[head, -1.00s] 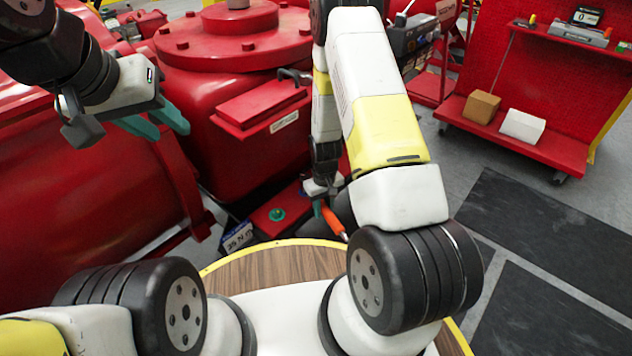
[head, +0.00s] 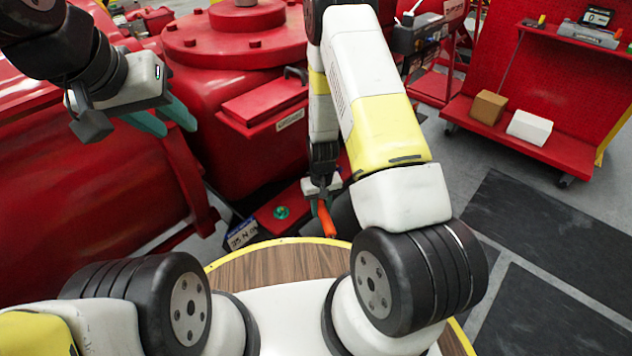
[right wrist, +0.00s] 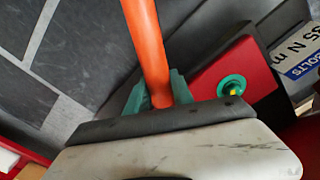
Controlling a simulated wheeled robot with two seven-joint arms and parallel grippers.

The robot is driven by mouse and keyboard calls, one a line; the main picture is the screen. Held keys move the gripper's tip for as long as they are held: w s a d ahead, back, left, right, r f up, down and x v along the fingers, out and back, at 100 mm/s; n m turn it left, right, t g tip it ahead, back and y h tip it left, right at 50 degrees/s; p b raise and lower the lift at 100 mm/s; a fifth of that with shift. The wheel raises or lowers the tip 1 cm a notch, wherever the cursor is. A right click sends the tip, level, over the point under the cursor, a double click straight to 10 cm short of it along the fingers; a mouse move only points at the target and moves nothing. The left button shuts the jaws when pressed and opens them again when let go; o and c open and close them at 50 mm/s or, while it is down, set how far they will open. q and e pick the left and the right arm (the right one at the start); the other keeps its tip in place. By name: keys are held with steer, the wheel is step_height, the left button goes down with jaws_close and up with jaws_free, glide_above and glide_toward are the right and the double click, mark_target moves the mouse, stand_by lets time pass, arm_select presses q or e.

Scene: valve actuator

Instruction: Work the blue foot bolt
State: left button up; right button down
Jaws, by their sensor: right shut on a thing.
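A teal-green bolt with a ring around it (head: 281,212) sits on a red foot plate (head: 268,222) at the base of the red machine. My right gripper (right wrist: 160,95) is shut on an orange handle (right wrist: 147,45). The handle (head: 327,220) hangs below the gripper in the head view; its other end is hidden. My left gripper (head: 165,118) is raised at the left, its teal fingers apart and empty.
A sign reading "35 N m" with a blue "BOLTS" band (right wrist: 300,60) stands beside the foot; it also shows in the head view (head: 242,234). The red machine (head: 240,90) fills the back left. A red cart (head: 530,140) with two boxes stands right. Dark mats cover the right floor.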

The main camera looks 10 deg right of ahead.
steer(key=shift+w+a, duration=0.1)
stand_by(0.3)
steer(key=shift+a+m, duration=1)
steer(key=shift+a, duration=0.1)
steer(key=shift+a, duration=0.1)
steer(key=shift+w+a+m, duration=0.15)
steer(key=shift+a+m, duration=0.7)
steer(key=shift+m, duration=0.15)
steer(key=shift+a, duration=0.1)
